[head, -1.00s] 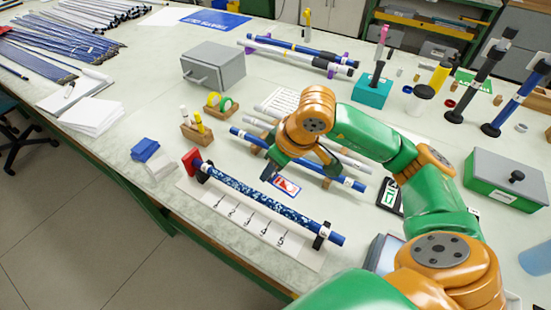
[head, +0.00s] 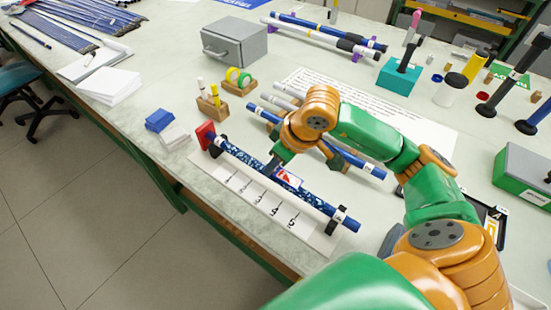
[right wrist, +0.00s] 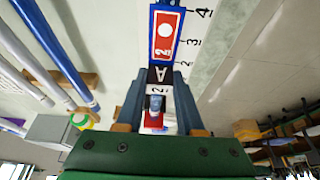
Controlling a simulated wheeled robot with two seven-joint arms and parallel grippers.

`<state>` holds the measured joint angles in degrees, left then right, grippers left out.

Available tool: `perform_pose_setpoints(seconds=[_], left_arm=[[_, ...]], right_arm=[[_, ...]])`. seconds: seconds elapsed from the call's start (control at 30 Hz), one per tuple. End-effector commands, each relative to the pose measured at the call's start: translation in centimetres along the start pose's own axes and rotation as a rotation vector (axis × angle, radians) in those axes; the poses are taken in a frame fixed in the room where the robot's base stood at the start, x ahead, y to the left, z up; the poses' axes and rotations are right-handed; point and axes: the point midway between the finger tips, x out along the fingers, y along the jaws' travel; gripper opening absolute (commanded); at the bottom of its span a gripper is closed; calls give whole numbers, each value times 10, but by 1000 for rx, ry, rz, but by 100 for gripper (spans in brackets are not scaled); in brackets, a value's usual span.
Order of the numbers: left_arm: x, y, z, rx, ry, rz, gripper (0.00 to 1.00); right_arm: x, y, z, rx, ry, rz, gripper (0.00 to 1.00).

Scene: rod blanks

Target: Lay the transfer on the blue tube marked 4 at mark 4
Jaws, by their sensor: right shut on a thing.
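The blue mottled tube (head: 241,156) lies in supports along the front of the bench, its left end at a red stop (head: 205,134). A white strip (head: 262,200) with numbered marks runs in front of it. My right gripper (head: 274,168) is shut on the transfer (head: 289,178), a small blue-edged sheet with red and white. In the right wrist view, the transfer (right wrist: 164,45) extends beyond my fingers (right wrist: 157,88), with a black A tab near their tips. It overlaps the tube in the head view; I cannot tell whether they touch. My left gripper is not in view.
Behind the tube, other tubes lie on wooden rests, including a blue one (head: 360,167). A tape holder (head: 238,86), blue block (head: 159,120) and grey box (head: 235,42) stand farther left and back. A green-white box (head: 523,176) is at right.

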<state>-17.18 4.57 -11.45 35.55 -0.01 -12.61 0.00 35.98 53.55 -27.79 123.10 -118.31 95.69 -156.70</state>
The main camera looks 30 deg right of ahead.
Motion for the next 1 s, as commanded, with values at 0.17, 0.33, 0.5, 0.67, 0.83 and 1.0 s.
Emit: perform_pose_setpoints(seconds=[0.17, 0.33, 0.5, 0.67, 0.83, 1.0], left_arm=[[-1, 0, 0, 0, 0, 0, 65], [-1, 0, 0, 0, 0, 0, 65], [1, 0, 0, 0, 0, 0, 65], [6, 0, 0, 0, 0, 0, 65], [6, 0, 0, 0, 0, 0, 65], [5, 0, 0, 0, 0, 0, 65]], right_arm=[[-1, 0, 0, 0, 0, 0, 1], [-1, 0, 0, 0, 0, 0, 1], [0, 0, 0, 0, 0, 0, 1], [0, 0, 0, 0, 1, 2, 1], [-1, 0, 0, 0, 0, 0, 1], [-1, 0, 0, 0, 0, 0, 1]])
